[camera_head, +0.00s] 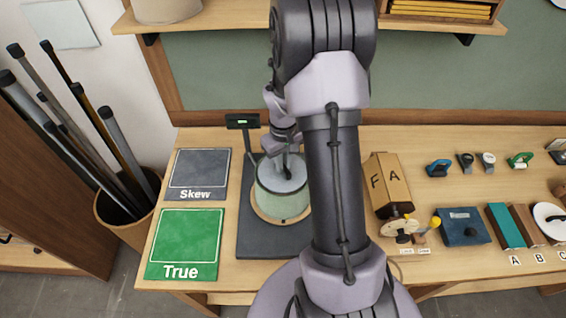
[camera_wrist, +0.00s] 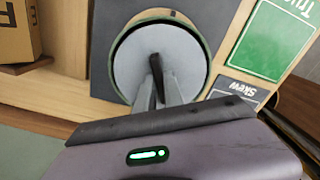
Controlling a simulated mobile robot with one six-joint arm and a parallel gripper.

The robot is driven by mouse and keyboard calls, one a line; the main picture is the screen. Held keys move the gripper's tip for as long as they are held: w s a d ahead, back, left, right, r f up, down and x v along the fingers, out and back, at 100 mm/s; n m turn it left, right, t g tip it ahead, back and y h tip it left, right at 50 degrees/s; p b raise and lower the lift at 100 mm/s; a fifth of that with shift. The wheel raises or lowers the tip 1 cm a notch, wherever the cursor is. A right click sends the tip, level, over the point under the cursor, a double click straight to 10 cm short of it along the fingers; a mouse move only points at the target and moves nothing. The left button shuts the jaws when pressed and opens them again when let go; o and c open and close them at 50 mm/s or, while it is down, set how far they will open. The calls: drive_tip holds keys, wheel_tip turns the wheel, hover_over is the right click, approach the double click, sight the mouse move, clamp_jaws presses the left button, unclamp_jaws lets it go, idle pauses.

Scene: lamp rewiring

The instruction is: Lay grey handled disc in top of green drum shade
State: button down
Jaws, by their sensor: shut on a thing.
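The green drum shade (camera_head: 281,201) stands upright on a round wooden base on a dark plate. The grey handled disc (camera_head: 283,175) is at the shade's open top, and it also shows in the wrist view (camera_wrist: 182,60) with the green rim (camera_wrist: 207,45) around it. A crescent gap shows between disc and rim on one side. My gripper (camera_wrist: 158,82) is shut on the disc's dark upright handle, directly above the shade. I cannot tell whether the disc rests on the shade or is held slightly above. In the head view my arm partly hides the gripper and the shade's right side.
A grey "Skew" mat (camera_head: 199,170) and a green "True" mat (camera_head: 184,240) lie left of the dark plate (camera_head: 262,244). A small display on a post (camera_head: 243,122) stands behind the shade. A cardboard box (camera_head: 389,183) and several small tools are at right.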

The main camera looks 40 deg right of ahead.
drive_tip(key=shift+f, duration=0.2)
idle(0.3)
drive_tip(key=c, duration=0.9)
unclamp_jaws()
drive_tip(key=shift+r, duration=0.1)
wheel_tip(320, 180, up, 8)
drive_tip(key=p, duration=0.5)
drive_tip(key=shift+p, duration=0.3)
